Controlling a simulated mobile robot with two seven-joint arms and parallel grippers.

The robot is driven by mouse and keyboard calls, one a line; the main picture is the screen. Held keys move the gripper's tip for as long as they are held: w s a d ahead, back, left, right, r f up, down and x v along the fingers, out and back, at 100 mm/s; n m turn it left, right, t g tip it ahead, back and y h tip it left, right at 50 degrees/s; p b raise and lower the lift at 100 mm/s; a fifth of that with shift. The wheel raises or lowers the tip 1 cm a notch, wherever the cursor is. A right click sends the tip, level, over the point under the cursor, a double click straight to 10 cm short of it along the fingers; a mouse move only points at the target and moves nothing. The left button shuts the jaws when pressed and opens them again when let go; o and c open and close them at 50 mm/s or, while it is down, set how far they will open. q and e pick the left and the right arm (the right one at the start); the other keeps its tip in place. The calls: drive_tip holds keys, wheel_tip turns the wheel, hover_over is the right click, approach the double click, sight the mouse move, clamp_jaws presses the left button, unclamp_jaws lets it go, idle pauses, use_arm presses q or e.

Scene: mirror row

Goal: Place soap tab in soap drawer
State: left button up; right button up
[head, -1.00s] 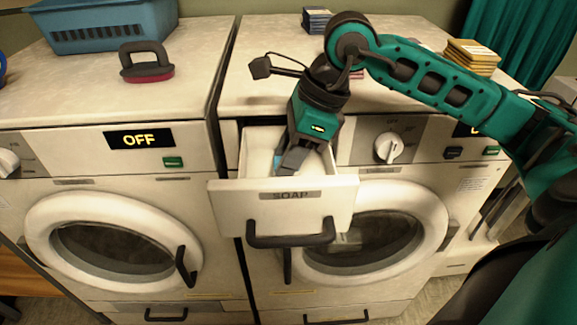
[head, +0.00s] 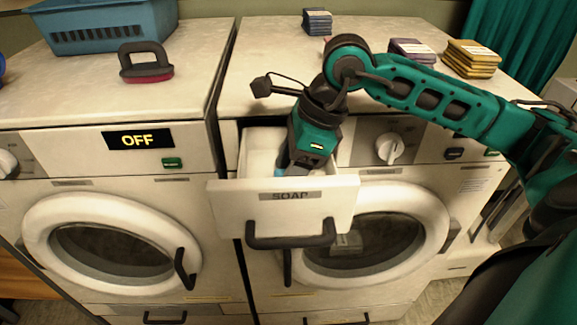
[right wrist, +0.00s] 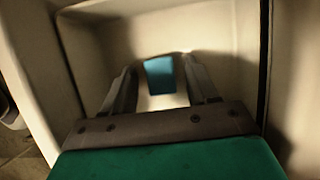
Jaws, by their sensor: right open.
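The soap drawer (head: 335,199), white with a SOAP label and a dark handle, is pulled out of the right-hand machine. My right gripper (head: 286,172) reaches down into it, and its fingertips are mostly hidden by the drawer front. In the right wrist view the gripper (right wrist: 160,88) is open, with a finger on each side. A blue soap tab (right wrist: 159,76) lies in the drawer beyond and between the fingers, with a gap visible on both sides. A bit of blue shows by the fingers in the head view. My left gripper is not in view.
On the right machine's top are a blue stack (head: 317,21), a purple stack (head: 412,51) and a yellow stack (head: 471,58). The left machine, marked OFF, carries a blue basket (head: 105,24) and a red-based handled tool (head: 146,63). Drawer walls closely surround my right gripper.

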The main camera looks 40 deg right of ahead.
drive_tip(key=shift+r, duration=0.15)
drive_tip(key=shift+r, duration=0.2)
drive_tip(key=p+v, duration=0.1)
drive_tip(key=v, duration=1)
drive_tip(key=shift+r, duration=0.35)
drive_tip(key=shift+s+d+f, duration=0.1)
drive_tip(key=shift+s, duration=0.15)
